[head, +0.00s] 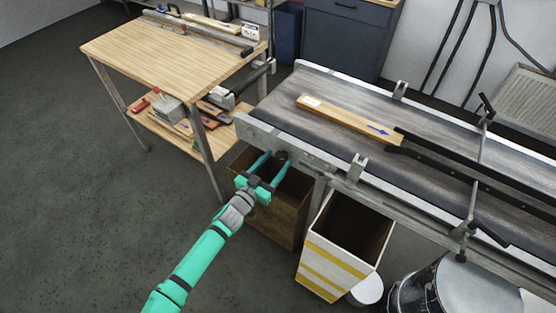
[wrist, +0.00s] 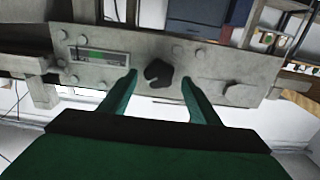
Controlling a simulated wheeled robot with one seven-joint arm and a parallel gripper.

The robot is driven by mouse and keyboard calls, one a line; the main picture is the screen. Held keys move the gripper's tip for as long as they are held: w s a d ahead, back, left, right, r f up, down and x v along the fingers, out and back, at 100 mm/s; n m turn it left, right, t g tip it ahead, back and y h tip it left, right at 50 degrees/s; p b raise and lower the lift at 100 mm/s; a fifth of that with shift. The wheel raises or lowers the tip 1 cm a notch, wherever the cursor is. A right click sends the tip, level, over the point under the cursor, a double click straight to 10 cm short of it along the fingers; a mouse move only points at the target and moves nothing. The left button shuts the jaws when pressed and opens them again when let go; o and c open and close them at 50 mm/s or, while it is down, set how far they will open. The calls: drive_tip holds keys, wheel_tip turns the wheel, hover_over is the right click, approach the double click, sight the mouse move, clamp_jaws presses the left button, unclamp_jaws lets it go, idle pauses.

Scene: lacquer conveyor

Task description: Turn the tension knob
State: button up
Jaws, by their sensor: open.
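The tension knob (wrist: 158,73) is a small black knob on the grey metal side plate (wrist: 215,66) of the conveyor, and it shows in the wrist view between my fingertips. In the head view the knob (head: 281,157) is a dark spot at the near-left end of the conveyor. My gripper (head: 268,167) is green, open and empty, with one finger on each side of the knob. In the wrist view the fingers (wrist: 159,80) are apart from the knob, with a gap on both sides.
A wooden board with a blue arrow (head: 345,121) lies on the conveyor belt (head: 440,165). A brown bin (head: 268,220) stands below my gripper, and a yellow-striped white bin (head: 328,267) stands to its right. A wooden workbench (head: 160,58) is at upper left. The left floor is clear.

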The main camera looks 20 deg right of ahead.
drive_tip(key=shift+w+d, duration=0.35)
drive_tip(key=shift+d, duration=0.3)
drive_tip(key=shift+c, duration=0.4)
drive_tip(key=c, duration=1)
drive_tip(key=shift+m, duration=0.4)
drive_tip(key=m, duration=0.3)
drive_tip(key=shift+m, duration=0.3)
drive_tip(key=shift+s+d+m, duration=0.1)
drive_tip(key=shift+m, duration=1.5)
